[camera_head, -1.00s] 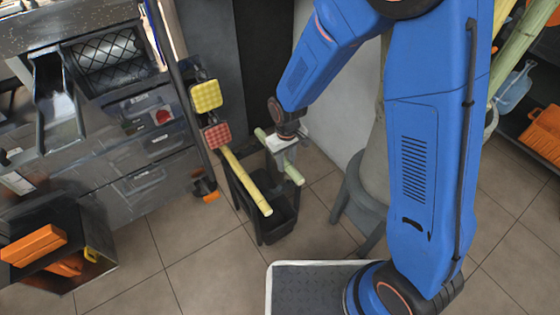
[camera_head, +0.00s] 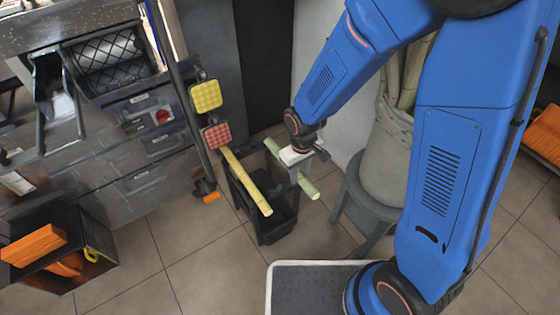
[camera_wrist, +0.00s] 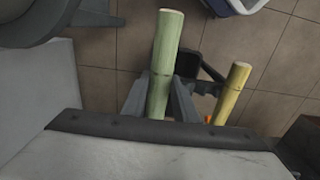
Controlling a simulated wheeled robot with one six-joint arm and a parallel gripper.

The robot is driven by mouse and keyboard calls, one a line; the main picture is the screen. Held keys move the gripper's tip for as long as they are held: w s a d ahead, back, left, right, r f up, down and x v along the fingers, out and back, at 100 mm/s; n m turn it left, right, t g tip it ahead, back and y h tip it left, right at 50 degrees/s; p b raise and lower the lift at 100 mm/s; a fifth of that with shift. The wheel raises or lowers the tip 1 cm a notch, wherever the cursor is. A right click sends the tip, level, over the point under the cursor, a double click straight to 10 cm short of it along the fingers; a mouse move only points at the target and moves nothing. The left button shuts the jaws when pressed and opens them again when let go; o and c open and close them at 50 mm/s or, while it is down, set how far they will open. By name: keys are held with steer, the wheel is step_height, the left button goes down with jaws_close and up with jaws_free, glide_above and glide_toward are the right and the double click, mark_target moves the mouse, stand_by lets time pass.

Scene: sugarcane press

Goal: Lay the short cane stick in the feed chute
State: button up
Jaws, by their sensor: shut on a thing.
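My gripper (camera_head: 293,167) is shut around the middle of a pale green cane stick (camera_head: 307,187). The stick slants across the fingers with an end out on each side, near the right of the black bin. In the wrist view the green stick (camera_wrist: 165,55) lies between the two fingers and points away from the wrist. It looks shorter than the yellow cane stick (camera_head: 250,183), which leans in the bin and also shows in the wrist view (camera_wrist: 233,92). The metal feed chute (camera_head: 42,75) of the press is at the far left, well away from my gripper.
The black bin (camera_head: 272,228) stands on the tiled floor. A dark post (camera_head: 175,75) with yellow and red pads (camera_head: 206,96) rises between bin and press. A grey stool (camera_head: 360,200) carries a sack of canes (camera_head: 385,150) at right. An orange-filled box (camera_head: 100,275) is at lower left.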

steer(key=shift+s+d+r, duration=0.15)
steer(key=shift+s+d, duration=0.05)
steer(key=shift+s, duration=0.2)
steer(key=shift+r, duration=3.95)
